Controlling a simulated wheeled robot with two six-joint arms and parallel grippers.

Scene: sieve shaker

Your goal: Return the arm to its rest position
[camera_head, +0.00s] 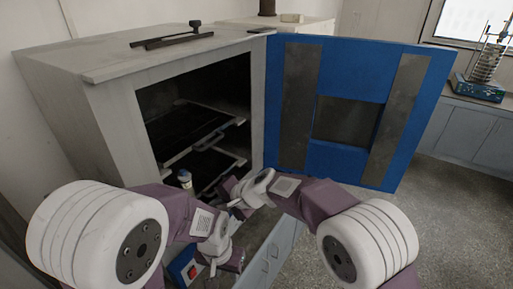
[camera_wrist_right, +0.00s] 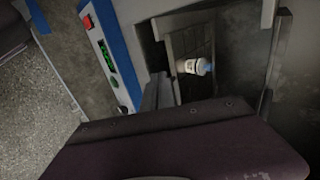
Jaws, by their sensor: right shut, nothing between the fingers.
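My right arm reaches in from the right in the head view, with its gripper (camera_head: 236,204) in front of the lower part of the open cabinet. That gripper is shut and empty. My left arm comes in from the left, and its gripper (camera_head: 214,266) hangs lower, near the cabinet's front panel. Its fingers are too small and overlapped to read. A small white bottle (camera_head: 185,178) stands at the front of the cabinet's lower rack, left of my right gripper and apart from it.
The grey cabinet (camera_head: 110,120) has dark racks (camera_head: 190,135) inside. Its blue door (camera_head: 349,155) stands wide open to the right. A dark handle-like object (camera_head: 172,40) lies on top. A sieve shaker (camera_head: 482,85) stands on the far-right counter. Floor at right is clear.

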